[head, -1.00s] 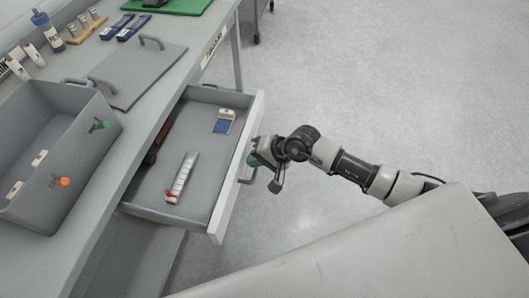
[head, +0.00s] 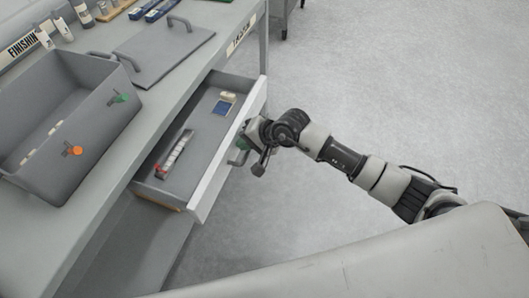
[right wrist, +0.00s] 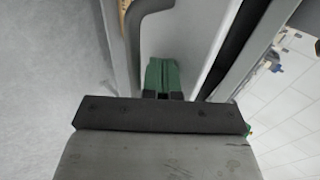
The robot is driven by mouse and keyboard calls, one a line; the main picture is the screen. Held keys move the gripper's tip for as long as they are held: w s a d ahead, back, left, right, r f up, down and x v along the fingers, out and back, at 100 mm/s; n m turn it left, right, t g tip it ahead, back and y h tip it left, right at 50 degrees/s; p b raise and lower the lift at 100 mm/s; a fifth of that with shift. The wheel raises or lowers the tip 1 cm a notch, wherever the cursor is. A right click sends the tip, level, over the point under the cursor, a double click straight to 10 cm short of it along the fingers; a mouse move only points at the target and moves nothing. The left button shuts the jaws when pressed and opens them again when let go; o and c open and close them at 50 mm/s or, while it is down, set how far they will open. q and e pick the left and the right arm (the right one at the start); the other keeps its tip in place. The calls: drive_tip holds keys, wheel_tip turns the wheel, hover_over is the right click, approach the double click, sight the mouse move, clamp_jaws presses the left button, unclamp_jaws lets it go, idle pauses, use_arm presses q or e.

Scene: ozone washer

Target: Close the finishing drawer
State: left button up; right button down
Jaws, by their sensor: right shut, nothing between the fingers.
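The finishing drawer (head: 208,187) stands partly open under the grey workbench, its pale front panel facing right. Its grey bar handle shows in the right wrist view (right wrist: 132,25). My right gripper (head: 240,152) is at the outer face of the front panel, near the handle. In the right wrist view its green fingertips (right wrist: 163,75) are together and empty, pointing at the panel beside the handle; they appear to touch it. My left gripper is in neither view.
Inside the drawer lie a light strip-like tool (head: 175,155) with a red end and a small blue-and-white item (head: 223,104). A grey bin (head: 62,125) and a flat lid (head: 165,50) with handles sit on the bench (head: 140,150). Open floor (head: 400,90) lies to the right.

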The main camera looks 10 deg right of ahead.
use_arm(q)
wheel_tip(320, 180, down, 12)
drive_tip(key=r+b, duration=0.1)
drive_tip(key=b, duration=0.9)
use_arm(e)
hover_over(195, 138)
drive_tip(key=s+d, duration=0.1)
drive_tip(key=shift+d+f, duration=0.2)
drive_tip(key=shift+w+a+b, duration=0.15)
drive_tip(key=shift+a+b, duration=0.1)
drive_tip(key=shift+b, duration=0.05)
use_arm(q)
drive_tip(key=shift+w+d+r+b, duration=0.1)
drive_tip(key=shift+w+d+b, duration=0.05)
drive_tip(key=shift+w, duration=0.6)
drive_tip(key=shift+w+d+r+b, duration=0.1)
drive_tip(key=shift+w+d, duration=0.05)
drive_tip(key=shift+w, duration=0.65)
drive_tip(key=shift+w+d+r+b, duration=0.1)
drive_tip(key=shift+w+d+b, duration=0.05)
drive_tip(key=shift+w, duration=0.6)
use_arm(e)
drive_tip(key=shift+w+a+r, duration=0.15)
drive_tip(key=shift+w+a, duration=0.2)
drive_tip(key=shift+a, duration=0.15)
